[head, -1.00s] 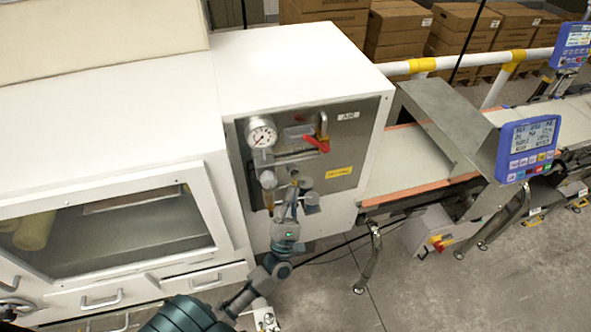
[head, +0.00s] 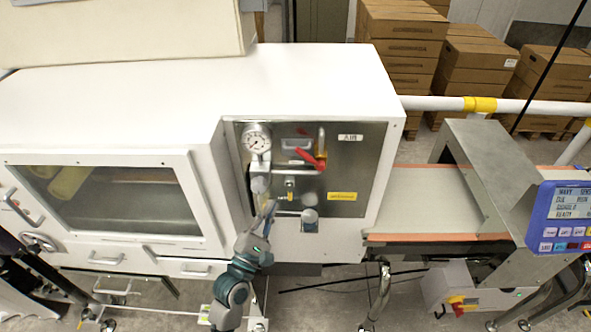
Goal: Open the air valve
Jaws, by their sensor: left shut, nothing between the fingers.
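The air panel (head: 372,160) is a grey metal plate on the white cabinet's front, marked AIR. The red valve handle (head: 312,160) sits at its upper middle, slanting down to the right, by a brass-coloured fitting. A round pressure gauge (head: 257,138) is at the panel's upper left. My left gripper (head: 270,207) is in front of the panel's lower left, below and left of the red handle and apart from it. Its fingers are shut and empty, pointing up. They hide part of the lower fittings. My right gripper is not in view.
A conveyor belt (head: 425,205) and a blue display unit (head: 566,215) are to the right. Cardboard boxes (head: 400,45) stand behind.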

